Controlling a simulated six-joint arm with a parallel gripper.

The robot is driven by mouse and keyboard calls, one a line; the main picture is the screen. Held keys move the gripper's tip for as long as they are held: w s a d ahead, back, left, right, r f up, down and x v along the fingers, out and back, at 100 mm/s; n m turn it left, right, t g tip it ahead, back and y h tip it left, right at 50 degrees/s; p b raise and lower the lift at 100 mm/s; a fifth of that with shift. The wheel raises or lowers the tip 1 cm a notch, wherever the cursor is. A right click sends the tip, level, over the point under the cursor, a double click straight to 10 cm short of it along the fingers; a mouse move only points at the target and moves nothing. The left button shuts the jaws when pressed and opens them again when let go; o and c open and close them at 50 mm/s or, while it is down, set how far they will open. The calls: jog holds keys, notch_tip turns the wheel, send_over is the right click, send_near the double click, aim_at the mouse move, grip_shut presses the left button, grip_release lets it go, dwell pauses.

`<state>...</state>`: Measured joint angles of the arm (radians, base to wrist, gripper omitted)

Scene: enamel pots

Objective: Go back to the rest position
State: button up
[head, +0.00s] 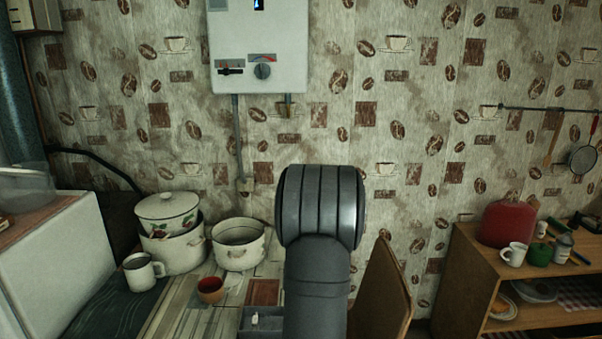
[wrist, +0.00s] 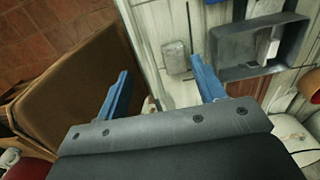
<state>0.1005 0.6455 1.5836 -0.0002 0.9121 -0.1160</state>
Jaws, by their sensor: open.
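My gripper (wrist: 160,68) shows in the wrist view with its two blue fingers wide apart and nothing between them. It points down over the edge of the white plank table (wrist: 150,28), near a grey tray (wrist: 228,72). In the head view my arm stands upright in the middle and hides the gripper. Two enamel pots stand on the table at the left: a floral pot with a lid (head: 166,215) is stacked on a wider white pot (head: 172,252). An open white pot (head: 239,245) stands beside them.
A white mug (head: 141,272) and a red-brown bowl (head: 210,290) stand near the pots. The grey tray holds a small white item (wrist: 268,47); a grey block (wrist: 176,58) lies beside it. A brown chair (head: 381,295) is right of my arm. A wooden shelf (head: 468,272) stands farther right.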

jog(key=w+a+f, duration=0.1)
jog(key=a+f, duration=0.1)
jog(key=a, duration=0.2)
jog(key=w+a+f, duration=0.2)
jog(key=a, duration=0.2)
jog(key=w+a+f, duration=0.1)
jog(key=a+f, duration=0.1)
jog(key=a, duration=0.3)
jog(key=shift+w+f, duration=0.1)
jog(key=shift+w, duration=0.15)
jog(key=f, duration=0.1)
jog(key=a+f, duration=0.1)
jog(key=f, duration=0.1)
jog(key=shift+w+a, duration=0.15)
jog(key=shift+w, duration=0.15)
jog(key=shift+f, duration=0.6)
jog(key=r, duration=0.2)
jog(key=d+r, duration=0.1)
jog(key=r, duration=0.1)
jog(key=shift+s+r, duration=0.1)
jog(key=shift+s, duration=0.1)
jog(key=s+d+r, duration=0.2)
jog(key=d+r, duration=0.1)
jog(key=d, duration=0.3)
jog(key=s+d+r, duration=0.2)
jog(key=d+r, duration=0.1)
jog(key=d, duration=0.4)
jog(key=shift+s+d, duration=0.25)
jog(key=shift+s, duration=0.1)
